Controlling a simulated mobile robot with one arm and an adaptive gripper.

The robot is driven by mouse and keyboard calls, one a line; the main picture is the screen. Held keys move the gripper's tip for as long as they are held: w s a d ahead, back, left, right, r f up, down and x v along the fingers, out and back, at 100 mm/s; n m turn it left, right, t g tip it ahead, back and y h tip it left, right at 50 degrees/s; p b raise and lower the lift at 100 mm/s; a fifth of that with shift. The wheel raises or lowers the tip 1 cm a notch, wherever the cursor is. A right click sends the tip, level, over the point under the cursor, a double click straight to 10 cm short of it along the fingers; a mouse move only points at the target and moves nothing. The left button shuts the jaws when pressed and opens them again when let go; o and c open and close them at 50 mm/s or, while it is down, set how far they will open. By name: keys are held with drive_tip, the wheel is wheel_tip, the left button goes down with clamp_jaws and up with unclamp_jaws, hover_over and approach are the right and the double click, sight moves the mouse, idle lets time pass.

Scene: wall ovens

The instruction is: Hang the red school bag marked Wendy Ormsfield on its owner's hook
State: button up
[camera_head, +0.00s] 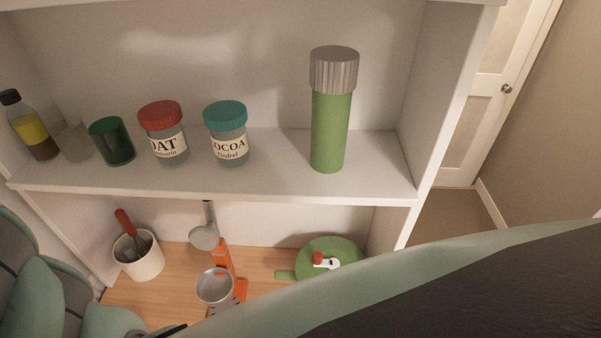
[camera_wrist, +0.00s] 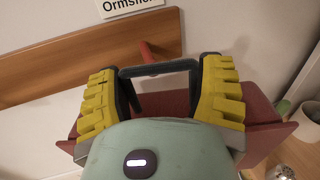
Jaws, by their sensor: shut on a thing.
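In the wrist view my gripper (camera_wrist: 163,97) is shut on the dark handle (camera_wrist: 160,69) of a red bag (camera_wrist: 165,105). The bag's body hangs behind and below the yellow fingers, partly hidden by my gripper housing; no name shows on it. A red hook (camera_wrist: 146,50) sticks out from a wooden rail (camera_wrist: 90,60) just beyond the handle. Its lower end meets the handle's top bar in the picture; I cannot tell whether they touch. The head view shows neither bag nor hook.
In the head view a shelf (camera_head: 285,190) holds a green flask (camera_head: 328,130), two jars, a green cup and a bottle. Below stand a utensil pot (camera_head: 138,258) and an orange scale-like item. A plant pot (camera_wrist: 308,122) is at right in the wrist view.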

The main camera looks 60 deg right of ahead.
drive_tip(key=shift+a+p+x, duration=0.2)
drive_tip(key=shift+p+x, duration=0.2)
drive_tip(key=shift+x, duration=0.7)
drive_tip(key=shift+a+p+x, duration=0.2)
drive_tip(key=shift+p+x, duration=0.2)
drive_tip(key=shift+x, duration=0.65)
drive_tip(key=shift+w+a+p, duration=0.1)
drive_tip(key=shift+a+p, duration=0.35)
drive_tip(key=shift+p, duration=0.3)
drive_tip(key=shift+w+a+p, duration=0.1)
drive_tip(key=shift+w+p, duration=0.55)
drive_tip(key=shift+p, duration=0.25)
drive_tip(key=shift+w+a+f+b, duration=0.1)
drive_tip(key=shift+f+b, duration=0.4)
drive_tip(key=shift+b, duration=0.5)
drive_tip(key=shift+w+a+f+b, duration=0.2)
drive_tip(key=shift+w+b, duration=0.25)
drive_tip(key=shift+b, duration=1.45)
drive_tip(key=o, duration=1.3)
drive_tip(key=shift+s, duration=0.15)
